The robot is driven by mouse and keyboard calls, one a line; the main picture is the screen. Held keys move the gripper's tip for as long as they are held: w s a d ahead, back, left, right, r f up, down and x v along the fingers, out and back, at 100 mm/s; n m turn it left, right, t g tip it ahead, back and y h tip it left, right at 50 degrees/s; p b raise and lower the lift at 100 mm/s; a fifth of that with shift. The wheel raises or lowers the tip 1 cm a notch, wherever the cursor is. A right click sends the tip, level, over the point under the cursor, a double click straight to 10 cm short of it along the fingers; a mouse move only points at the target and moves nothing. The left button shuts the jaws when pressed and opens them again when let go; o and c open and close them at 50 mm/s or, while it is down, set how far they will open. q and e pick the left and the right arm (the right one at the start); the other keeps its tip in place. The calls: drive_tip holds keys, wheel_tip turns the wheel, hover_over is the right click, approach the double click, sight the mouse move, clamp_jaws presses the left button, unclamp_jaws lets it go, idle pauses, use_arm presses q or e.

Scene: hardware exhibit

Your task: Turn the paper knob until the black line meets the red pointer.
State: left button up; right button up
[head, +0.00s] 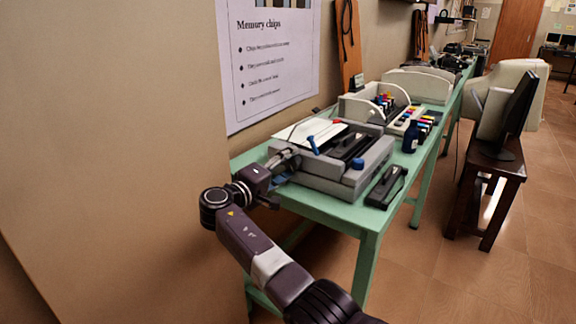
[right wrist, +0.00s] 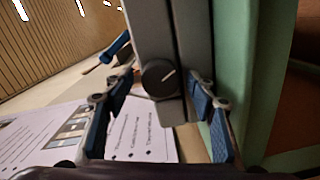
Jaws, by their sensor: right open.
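The grey printer (head: 338,183) stands on the green table with its left side towards my right gripper (head: 288,163). In the right wrist view, a round dark knob (right wrist: 159,78) sits at the end of the grey printer casing (right wrist: 156,32). One light line runs slantwise across its face. In the head view the gripper and arm hide this knob. My left gripper is not in view.
A blue lever (head: 313,145) rises from the printer's top. The wall with a poster (head: 268,60) is close behind and left of my arm.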

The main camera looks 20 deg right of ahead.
drive_tip(key=v, duration=0.7)
drive_tip(key=shift+s+a, duration=0.2)
